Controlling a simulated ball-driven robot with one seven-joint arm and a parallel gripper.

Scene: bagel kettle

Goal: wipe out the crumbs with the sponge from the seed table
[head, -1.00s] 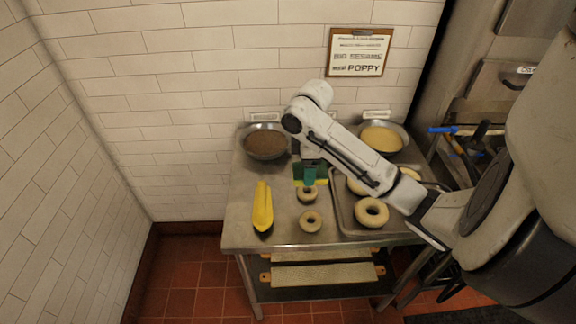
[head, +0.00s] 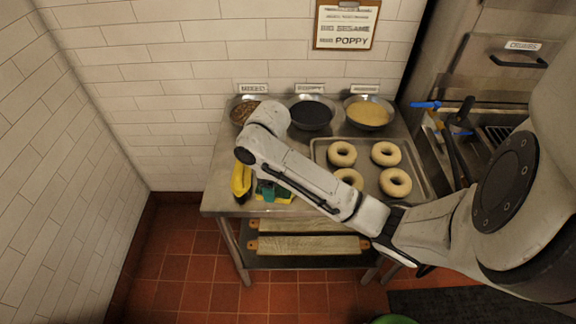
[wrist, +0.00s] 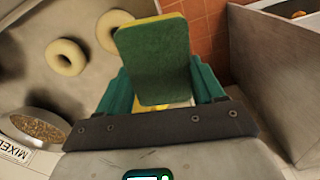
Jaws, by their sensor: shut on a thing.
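My gripper (wrist: 165,98) is shut on the sponge (wrist: 155,58), a block with a dark green face and a yellow edge. In the head view the sponge (head: 285,196) shows green and yellow low at the table's front left, partly behind my arm. The seed table (head: 222,200) is a steel table against the tiled wall. I cannot make out crumbs in either current view. Whether the sponge touches the tabletop cannot be told.
Several bagels lie on a tray (head: 430,192) at the right of the table. Two bagels (wrist: 65,57) show in the wrist view. Seed bowls (head: 311,114) line the back. A yellow object (head: 241,180) lies at the left.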

